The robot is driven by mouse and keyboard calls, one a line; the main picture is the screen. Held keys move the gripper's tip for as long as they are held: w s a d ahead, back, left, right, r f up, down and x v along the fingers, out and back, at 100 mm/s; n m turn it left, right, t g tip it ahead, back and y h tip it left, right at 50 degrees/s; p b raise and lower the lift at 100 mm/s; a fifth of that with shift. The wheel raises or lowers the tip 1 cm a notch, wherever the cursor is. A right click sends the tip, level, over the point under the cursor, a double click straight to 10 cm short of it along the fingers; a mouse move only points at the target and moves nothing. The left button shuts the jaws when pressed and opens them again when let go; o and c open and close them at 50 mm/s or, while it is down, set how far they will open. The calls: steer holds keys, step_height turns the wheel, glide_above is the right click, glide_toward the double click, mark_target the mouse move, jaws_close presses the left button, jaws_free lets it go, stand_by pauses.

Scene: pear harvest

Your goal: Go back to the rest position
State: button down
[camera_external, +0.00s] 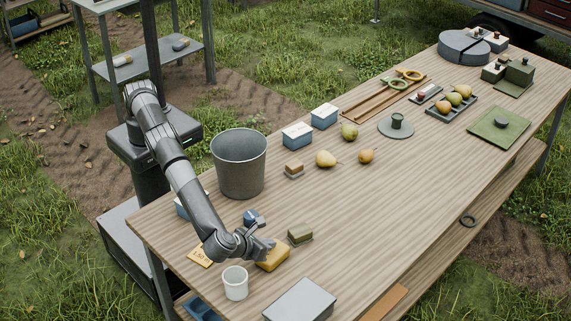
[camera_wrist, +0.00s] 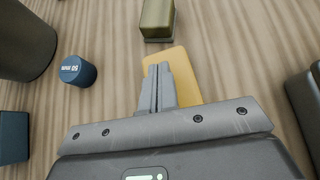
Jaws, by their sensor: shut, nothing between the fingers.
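My gripper (camera_external: 268,244) is low over the near left part of the wooden table, shut and empty. In the wrist view its two fingers (camera_wrist: 157,82) are pressed together. A yellow block (camera_external: 274,259) lies right by the fingertips. In the wrist view this yellow block (camera_wrist: 187,75) shows behind and beside the fingers, partly hidden by them. I cannot tell whether the fingertips touch it. My arm reaches down from the column at the table's left side.
A grey bucket (camera_external: 238,165) stands beside my arm. A white cup (camera_external: 235,283), a grey box (camera_external: 300,301), a green-topped block (camera_external: 300,234) and a blue piece (camera_external: 254,217) surround the gripper. Pears (camera_external: 327,159) lie farther along the table (camera_external: 400,215).

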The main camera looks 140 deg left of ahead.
steer(key=s+a+r+n+h, duration=0.25)
steer(key=s+r, duration=0.35)
steer(key=r, duration=0.3)
steer(key=s+a+r+n+t+h, duration=0.15)
steer(key=s+a+r+n, duration=0.35)
steer(key=r, duration=0.5)
steer(key=s+a+r+n+h, duration=0.2)
steer(key=s+r+h, duration=0.1)
steer(key=s+r, duration=0.5)
steer(key=s+r+n+t+h, duration=0.1)
steer(key=s+r+n, duration=0.15)
steer(key=s, duration=0.65)
steer(key=s+r+n+t+h, duration=0.1)
steer(key=s+r, duration=0.2)
steer(key=s, duration=0.6)
steer(key=s+d+f+n+t+h, duration=0.1)
steer(key=s+f+n, duration=0.1)
steer(key=s, duration=0.6)
steer(key=s+d+f+n+t+h, duration=0.1)
steer(key=s+f+n, duration=0.2)
steer(key=s, duration=0.5)
steer(key=shift+s+d+f, duration=0.15)
steer(key=shift+d+f, duration=0.1)
steer(key=shift+f, duration=0.2)
steer(key=c, duration=2.1)
jaws_free()
